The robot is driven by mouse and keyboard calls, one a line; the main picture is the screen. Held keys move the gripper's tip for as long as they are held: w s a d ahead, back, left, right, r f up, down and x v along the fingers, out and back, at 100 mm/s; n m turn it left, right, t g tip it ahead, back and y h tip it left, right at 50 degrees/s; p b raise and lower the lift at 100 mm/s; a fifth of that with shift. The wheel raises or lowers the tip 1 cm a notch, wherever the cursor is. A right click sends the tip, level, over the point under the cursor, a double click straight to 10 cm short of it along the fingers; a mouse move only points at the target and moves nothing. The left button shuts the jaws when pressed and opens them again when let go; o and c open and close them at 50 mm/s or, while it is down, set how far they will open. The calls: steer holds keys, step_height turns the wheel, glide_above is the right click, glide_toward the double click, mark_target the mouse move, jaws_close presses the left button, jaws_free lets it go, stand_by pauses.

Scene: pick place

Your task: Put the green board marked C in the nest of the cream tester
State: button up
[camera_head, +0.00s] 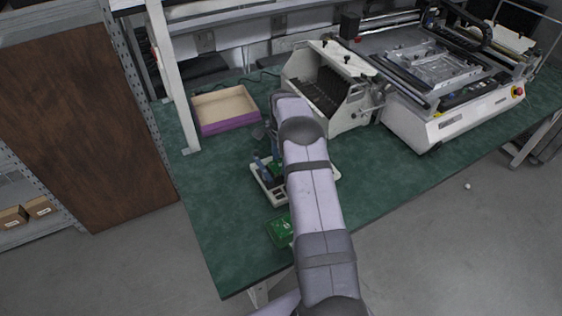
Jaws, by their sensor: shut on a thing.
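My gripper (268,166) is low over a cream, frame-like fixture (278,198) in the middle of the table, which looks like the tester. My gripper is shut on a green board (278,171), largely hidden by my arm and the blue parts beside it. I cannot tell whether this board touches the fixture's nest. Another green board (281,230) lies nearer the table's front edge, left of my arm. A light mark shows on it, too small to read. My arm covers the middle of the fixture.
A wooden-bottomed tray with a purple front (226,124) stands at the back left. A cream machine with a dark ribbed inside (350,119) stands behind the fixture, and a larger machine (440,128) is at the right. The green table (400,180) is clear right of my arm.

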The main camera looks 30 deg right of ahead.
steer(key=shift+f+b, duration=0.6)
steer(key=shift+f, duration=0.2)
stand_by(0.8)
steer(key=o, duration=1)
steer(key=c, duration=0.4)
steer(key=shift+r, duration=0.1)
steer(key=shift+r+p, duration=2.15)
steer(key=shift+r, duration=1.25)
